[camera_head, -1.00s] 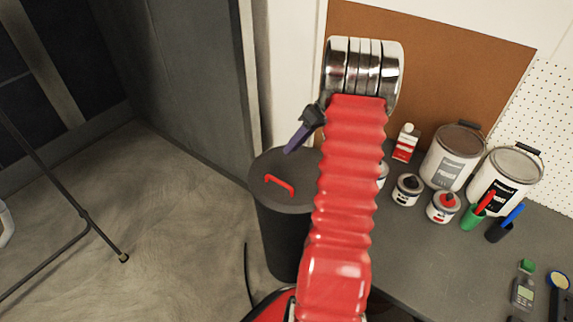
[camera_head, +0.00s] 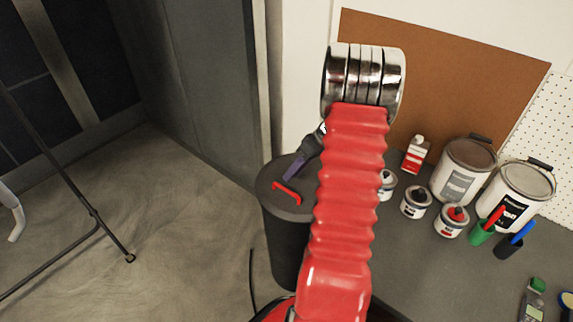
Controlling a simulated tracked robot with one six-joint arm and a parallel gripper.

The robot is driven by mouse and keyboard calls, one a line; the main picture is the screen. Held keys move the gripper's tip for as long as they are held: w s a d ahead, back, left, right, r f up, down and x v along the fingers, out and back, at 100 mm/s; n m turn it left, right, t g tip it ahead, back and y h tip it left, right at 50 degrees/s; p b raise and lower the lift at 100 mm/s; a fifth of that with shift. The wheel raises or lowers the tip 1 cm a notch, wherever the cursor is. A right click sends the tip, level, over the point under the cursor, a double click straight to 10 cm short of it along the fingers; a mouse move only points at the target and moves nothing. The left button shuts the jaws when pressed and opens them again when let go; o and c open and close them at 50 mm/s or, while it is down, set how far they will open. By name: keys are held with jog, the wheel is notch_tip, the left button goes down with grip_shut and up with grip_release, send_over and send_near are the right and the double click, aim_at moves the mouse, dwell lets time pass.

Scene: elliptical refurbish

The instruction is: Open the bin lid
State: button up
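The dark grey bin (camera_head: 285,245) stands on the floor beside the workbench. Its flat round lid (camera_head: 268,184) is closed and has a red bar handle (camera_head: 287,193) on top. My gripper (camera_head: 291,172), dark with purplish fingers, points down and left just above the lid, close behind the handle in the picture. I see no clear gap between the fingers, and I cannot tell whether they touch the lid or handle. My red arm hides the right part of the bin and lid.
The grey workbench (camera_head: 420,262) to the right holds paint cans (camera_head: 463,172), small tins (camera_head: 415,202), a white-red bottle (camera_head: 415,155) and brushes in cups. A grey cabinet or door panel (camera_head: 190,80) stands behind left. Open floor lies left, with a dark metal stand (camera_head: 80,190).

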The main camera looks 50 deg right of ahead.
jog(key=shift+m, duration=0.3)
jog(key=s+m, duration=0.1)
jog(key=s+a+f+m+g, duration=0.1)
jog(key=s+a+m, duration=0.1)
jog(key=s+m, duration=0.1)
jog(key=shift+f, duration=0.2)
jog(key=s+a+r+n+h, duration=0.1)
jog(key=s+a+r, duration=0.1)
jog(key=a+r, duration=0.6)
jog(key=s+a+r+n+t+h, duration=0.1)
jog(key=s+a+r+n+h, duration=0.1)
jog(key=a+r, duration=0.7)
jog(key=s+a+r+n+t+h, duration=0.1)
jog(key=s+a+r, duration=0.3)
jog(key=a, duration=1.5)
notch_tip(320, 180, up, 5)
jog(key=shift+s+f+h, duration=0.1)
jog(key=shift+s+h, duration=0.1)
jog(key=shift+h, duration=0.1)
jog(key=shift+a, duration=0.1)
jog(key=shift+c, duration=0.5)
